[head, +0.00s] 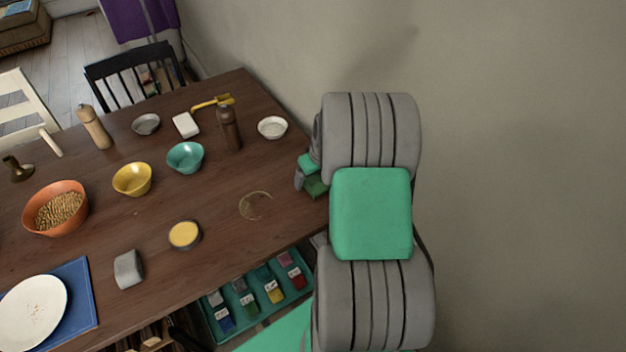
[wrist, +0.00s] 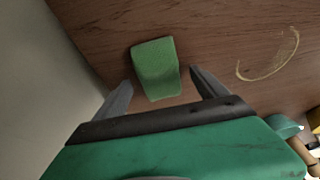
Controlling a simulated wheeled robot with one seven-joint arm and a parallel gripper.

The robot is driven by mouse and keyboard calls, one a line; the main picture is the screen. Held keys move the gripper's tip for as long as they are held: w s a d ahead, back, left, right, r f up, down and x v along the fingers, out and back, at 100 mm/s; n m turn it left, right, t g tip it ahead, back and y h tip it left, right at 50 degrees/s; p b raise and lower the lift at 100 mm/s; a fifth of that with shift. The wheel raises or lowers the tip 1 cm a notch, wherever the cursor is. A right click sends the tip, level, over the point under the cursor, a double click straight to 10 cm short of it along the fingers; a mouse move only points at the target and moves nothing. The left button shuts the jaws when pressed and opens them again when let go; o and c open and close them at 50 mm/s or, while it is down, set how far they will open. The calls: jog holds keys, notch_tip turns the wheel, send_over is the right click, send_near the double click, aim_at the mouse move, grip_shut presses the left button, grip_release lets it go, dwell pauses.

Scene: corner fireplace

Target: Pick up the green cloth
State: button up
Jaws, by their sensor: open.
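The green cloth (wrist: 156,68) looks like a small folded block lying on the dark wooden table. In the wrist view it sits between and slightly beyond the two fingertips of my gripper (wrist: 160,79). My gripper is open, with a gap visible on each side of the cloth, and holds nothing. In the head view a darker green patch of the cloth (head: 316,188) shows at the table's right edge, partly hidden by my arm. My gripper is mostly hidden there too.
A crumb ring (head: 256,206) lies left of the cloth. A white bowl (head: 272,127), a dark pepper mill (head: 229,128) and a teal bowl (head: 185,157) stand farther back. The wall (head: 520,180) is close on the right. A teal tray (head: 212,317) sits below the table edge.

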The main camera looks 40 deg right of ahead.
jog(key=shift+f, duration=0.3)
jog(key=shift+c, duration=0.5)
jog(key=c, duration=1.3)
jog(key=shift+c, duration=0.2)
jog(key=shift+r, duration=0.15)
jog(key=shift+w+r, duration=0.1)
jog(key=shift+r, duration=0.5)
jog(key=s+a+r+b, duration=0.2)
jog(key=a+r, duration=1)
jog(key=a, duration=0.1)
jog(key=shift+s+a, duration=0.4)
